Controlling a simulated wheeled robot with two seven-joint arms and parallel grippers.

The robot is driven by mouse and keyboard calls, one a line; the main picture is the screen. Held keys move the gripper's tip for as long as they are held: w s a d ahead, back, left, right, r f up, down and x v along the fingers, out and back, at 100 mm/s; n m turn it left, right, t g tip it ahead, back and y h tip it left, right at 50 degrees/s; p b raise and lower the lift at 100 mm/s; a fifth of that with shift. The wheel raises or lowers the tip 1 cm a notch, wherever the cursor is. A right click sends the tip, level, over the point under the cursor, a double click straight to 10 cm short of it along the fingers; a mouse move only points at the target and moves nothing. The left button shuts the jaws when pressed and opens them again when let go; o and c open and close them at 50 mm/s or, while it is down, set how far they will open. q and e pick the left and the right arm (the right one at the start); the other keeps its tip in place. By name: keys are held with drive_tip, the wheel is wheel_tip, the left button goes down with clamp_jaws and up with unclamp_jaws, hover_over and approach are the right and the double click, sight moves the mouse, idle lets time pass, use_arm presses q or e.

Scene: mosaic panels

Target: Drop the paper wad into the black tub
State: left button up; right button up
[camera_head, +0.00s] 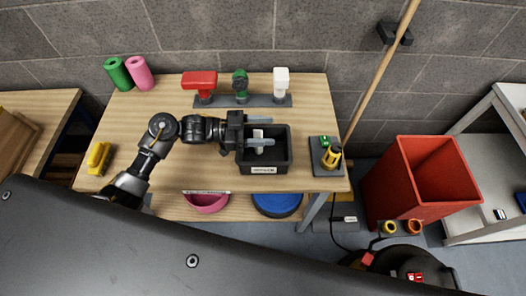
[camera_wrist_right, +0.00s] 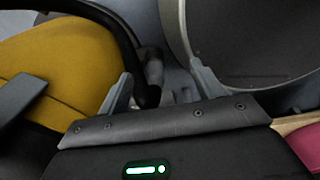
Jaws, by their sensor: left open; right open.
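The black tub (camera_head: 287,160) stands on the wooden table, with a white label on its front wall. A small white piece, which looks like the paper wad (camera_head: 258,134), shows inside the tub's outline, partly hidden by a finger. My left gripper (camera_head: 266,131) is over the tub with its fingers apart, one toward the back and one toward the front. I cannot tell whether the wad touches the tub floor. My right gripper (camera_wrist_right: 163,88) is open in the right wrist view, away from the tub; a dark curved bar or hose shows between its fingers.
A rack with red, green and white-headed tools (camera_head: 241,99) stands behind the tub. A grey tray with a yellow item (camera_head: 331,157) is to its right. Green and pink rolls (camera_head: 128,73) and a yellow object (camera_head: 98,158) are at left. A red bin (camera_head: 415,190) stands right.

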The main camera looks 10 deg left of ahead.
use_arm(q)
drive_tip(key=b+v, duration=0.3)
drive_tip(key=v, duration=0.7)
drive_tip(key=shift+a, duration=0.4)
drive_tip(key=shift+s, duration=0.15)
